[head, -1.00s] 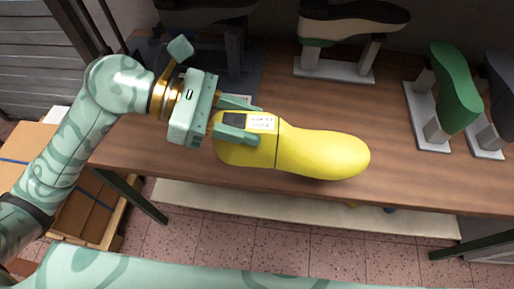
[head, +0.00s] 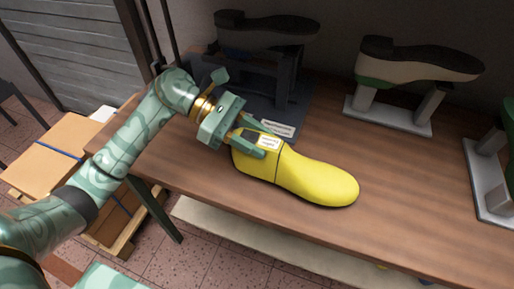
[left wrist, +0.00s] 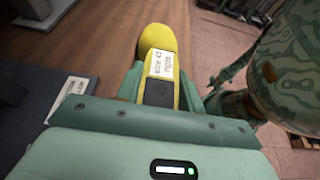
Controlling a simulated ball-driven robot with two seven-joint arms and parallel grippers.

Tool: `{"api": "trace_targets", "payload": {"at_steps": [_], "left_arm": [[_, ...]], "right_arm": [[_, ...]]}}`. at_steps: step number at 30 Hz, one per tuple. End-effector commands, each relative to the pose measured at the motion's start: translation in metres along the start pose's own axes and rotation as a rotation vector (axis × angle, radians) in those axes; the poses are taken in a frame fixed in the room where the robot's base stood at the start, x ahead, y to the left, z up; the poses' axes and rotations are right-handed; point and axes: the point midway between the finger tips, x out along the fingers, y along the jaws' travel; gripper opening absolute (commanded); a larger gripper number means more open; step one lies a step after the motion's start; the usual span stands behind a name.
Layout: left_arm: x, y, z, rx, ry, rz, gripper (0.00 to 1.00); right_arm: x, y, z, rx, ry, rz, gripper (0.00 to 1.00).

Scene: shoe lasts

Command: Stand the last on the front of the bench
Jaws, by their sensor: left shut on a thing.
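The yellow last (head: 302,178) is at the front of the wooden bench (head: 380,215), its toe pointing right and toward the front edge. It carries a white label and a dark patch at its heel end. My left gripper (head: 257,140) is shut on this heel end, with one finger on each side. In the left wrist view the last (left wrist: 160,42) extends away between the fingers (left wrist: 160,88). I cannot tell whether its underside touches the bench top. My right gripper is not in view.
A grey stand with a dark shoe form (head: 265,25) stands at the back left on a dark mat, with a printed card (head: 278,128). A beige shoe on a grey stand (head: 390,115) is at the back. A green form (head: 508,115) is at the right edge. Boxes (head: 55,155) sit left of the bench.

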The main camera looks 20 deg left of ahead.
Motion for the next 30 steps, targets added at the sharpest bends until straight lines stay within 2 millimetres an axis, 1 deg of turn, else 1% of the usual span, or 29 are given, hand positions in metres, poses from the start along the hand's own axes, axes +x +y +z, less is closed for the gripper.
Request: {"api": "trace_targets", "payload": {"at_steps": [1, 5, 13, 17, 18, 20, 27, 30], "left_arm": [[0.005, -0.001, -0.010, -0.005, -0.006, -0.003, 0.00], [0.011, -0.001, -0.024, -0.003, -0.005, -0.002, 0.00], [0.011, -0.001, -0.025, 0.001, -0.003, -0.001, 0.00], [0.013, -0.001, -0.029, 0.000, -0.002, -0.002, 0.00], [0.013, -0.001, -0.030, -0.002, 0.001, -0.001, 0.43], [0.013, -0.001, -0.029, -0.002, 0.001, -0.001, 0.59], [0.013, -0.001, -0.029, -0.002, 0.001, -0.001, 0.59], [0.011, -0.001, -0.024, -0.001, -0.001, -0.001, 0.59]], "right_arm": [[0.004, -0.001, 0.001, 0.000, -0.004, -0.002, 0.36], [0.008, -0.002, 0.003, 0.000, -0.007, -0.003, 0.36], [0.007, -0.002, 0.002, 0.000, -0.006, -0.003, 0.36], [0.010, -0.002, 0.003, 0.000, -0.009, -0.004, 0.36], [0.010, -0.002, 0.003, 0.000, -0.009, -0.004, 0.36], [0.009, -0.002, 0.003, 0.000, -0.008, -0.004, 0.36], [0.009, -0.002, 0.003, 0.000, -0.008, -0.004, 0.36], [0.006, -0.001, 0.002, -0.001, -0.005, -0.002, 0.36]]}}
